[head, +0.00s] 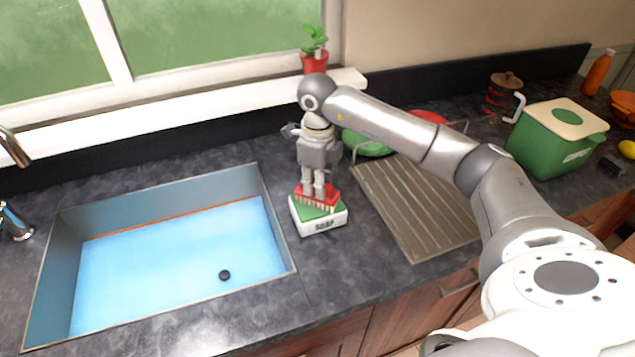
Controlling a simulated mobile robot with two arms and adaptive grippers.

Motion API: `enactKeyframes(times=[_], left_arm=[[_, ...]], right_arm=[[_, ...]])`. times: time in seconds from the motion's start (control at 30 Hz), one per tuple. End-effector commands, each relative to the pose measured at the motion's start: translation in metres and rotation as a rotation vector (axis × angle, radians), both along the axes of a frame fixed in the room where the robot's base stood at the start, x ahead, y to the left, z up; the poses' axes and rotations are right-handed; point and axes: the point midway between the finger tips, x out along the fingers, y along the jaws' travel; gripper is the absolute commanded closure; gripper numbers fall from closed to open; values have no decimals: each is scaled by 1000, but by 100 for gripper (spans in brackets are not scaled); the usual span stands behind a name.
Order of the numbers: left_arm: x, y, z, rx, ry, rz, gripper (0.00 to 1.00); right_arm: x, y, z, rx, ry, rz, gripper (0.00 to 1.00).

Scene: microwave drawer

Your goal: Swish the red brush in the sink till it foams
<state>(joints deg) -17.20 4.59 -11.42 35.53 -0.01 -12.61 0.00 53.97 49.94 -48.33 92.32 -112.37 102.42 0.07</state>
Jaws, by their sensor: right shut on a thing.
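The red brush (317,197) has pale bristles pointing down and sits on the green top of the white soap box (322,221), right of the sink. My right gripper (318,188) points down from above and is shut on the brush. The bristles appear to touch the green top. The sink (268,218) at the left holds light blue water (170,255) with no foam visible. A dark round spot, perhaps the drain, shows near its front. My left gripper is not in view.
A ribbed drainboard (425,215) lies right of the soap box, with a dish rack and green and red dishes behind it. A green bin (550,150) stands at the right. A potted plant (314,60) is on the sill. A tap (14,222) stands at the far left.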

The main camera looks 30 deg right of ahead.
Motion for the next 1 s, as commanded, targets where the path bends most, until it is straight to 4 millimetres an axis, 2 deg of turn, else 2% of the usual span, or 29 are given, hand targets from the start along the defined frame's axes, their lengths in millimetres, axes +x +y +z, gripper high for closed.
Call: enactKeyframes(times=[0.53,1.0], left_arm=[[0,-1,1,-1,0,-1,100],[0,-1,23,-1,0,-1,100]], right_arm=[[-1,0,0,0,4,1,98],[0,0,37,-1,1,1,98]])
